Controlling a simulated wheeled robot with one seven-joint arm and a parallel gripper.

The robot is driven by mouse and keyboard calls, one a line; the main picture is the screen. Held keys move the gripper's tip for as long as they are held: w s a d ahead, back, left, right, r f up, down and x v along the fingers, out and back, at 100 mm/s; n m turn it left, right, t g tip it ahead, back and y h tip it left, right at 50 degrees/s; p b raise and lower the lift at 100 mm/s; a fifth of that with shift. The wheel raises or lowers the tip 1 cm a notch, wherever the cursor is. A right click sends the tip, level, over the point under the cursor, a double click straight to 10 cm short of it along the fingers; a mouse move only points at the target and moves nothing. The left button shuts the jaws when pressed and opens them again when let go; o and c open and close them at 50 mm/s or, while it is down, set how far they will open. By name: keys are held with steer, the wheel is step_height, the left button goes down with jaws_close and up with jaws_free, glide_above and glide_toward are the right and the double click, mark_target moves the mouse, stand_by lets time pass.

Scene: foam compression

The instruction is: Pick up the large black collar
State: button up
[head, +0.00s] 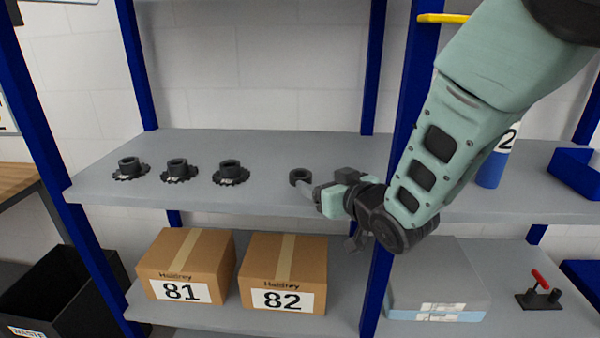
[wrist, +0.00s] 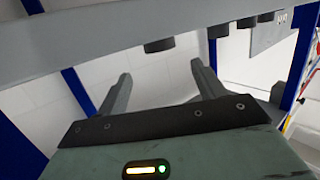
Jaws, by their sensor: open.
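A plain black collar (head: 300,177) lies flat on the grey shelf, its round hole facing up. It stands alone, to the right of three black toothed pieces. My gripper (head: 313,192) is close beside it, at its right and near side in the head view. In the wrist view my gripper (wrist: 161,74) has its two fingers spread wide with nothing between them. A dark round piece, seemingly the collar (wrist: 158,45), shows just beyond the fingertips, between their lines. Contact between fingers and collar cannot be made out.
Three black toothed pieces (head: 177,170) stand in a row on the left of the shelf (head: 150,203). A blue post (head: 410,100) rises behind my arm. Boxes 81 (head: 185,262) and 82 (head: 283,270) sit on the lower shelf. A blue bottle (head: 492,168) stands at right.

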mark_target(297, 172)
steer(key=shift+f+p+x, duration=0.2)
steer(key=shift+p+x, duration=1.25)
steer(key=shift+x, duration=2.15)
steer(key=shift+s, duration=0.1)
steer(key=c, duration=1.1)
